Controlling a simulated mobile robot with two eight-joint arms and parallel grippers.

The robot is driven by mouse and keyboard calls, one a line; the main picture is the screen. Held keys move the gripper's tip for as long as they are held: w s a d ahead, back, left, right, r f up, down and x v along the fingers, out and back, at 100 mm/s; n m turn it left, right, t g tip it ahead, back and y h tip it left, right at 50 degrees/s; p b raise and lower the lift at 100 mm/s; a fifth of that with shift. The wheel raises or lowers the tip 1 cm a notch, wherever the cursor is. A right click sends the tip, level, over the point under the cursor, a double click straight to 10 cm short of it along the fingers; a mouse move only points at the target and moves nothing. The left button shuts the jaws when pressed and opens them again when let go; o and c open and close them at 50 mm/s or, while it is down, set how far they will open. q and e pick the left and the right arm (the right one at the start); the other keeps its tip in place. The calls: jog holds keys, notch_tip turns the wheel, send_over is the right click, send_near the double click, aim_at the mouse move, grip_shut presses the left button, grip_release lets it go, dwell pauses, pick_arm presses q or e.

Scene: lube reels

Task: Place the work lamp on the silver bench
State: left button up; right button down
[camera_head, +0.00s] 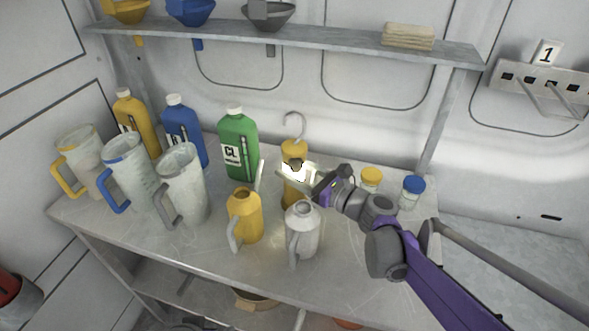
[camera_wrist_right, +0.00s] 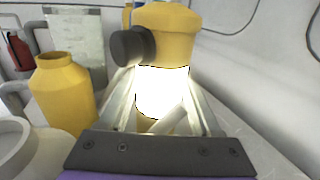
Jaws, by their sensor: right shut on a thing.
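The work lamp (camera_head: 292,150) is yellow with a grey hook on top and a bright lit window. It is upright at the back middle of the silver bench (camera_head: 335,243). My right gripper (camera_head: 293,176) is shut around its middle from the right. In the right wrist view the lamp's yellow top and dark knob (camera_wrist_right: 165,25) rise between the fingers, its glow washing out the grip. I cannot tell whether its base touches the bench. My left gripper is not in view.
A yellow can (camera_head: 245,217) and a grey can (camera_head: 303,232) stand in front of the lamp. A green bottle (camera_head: 238,145) is left of it. Several jugs and bottles fill the left; two small jars (camera_head: 411,192) stand right. A shelf (camera_head: 340,44) hangs above.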

jog(key=c, duration=0.5)
grip_release()
jog(key=shift+f, duration=0.15)
jog(key=o, duration=0.4)
jog(key=shift+r, duration=0.25)
jog(key=v, duration=1.2)
jog(key=shift+s, duration=0.1)
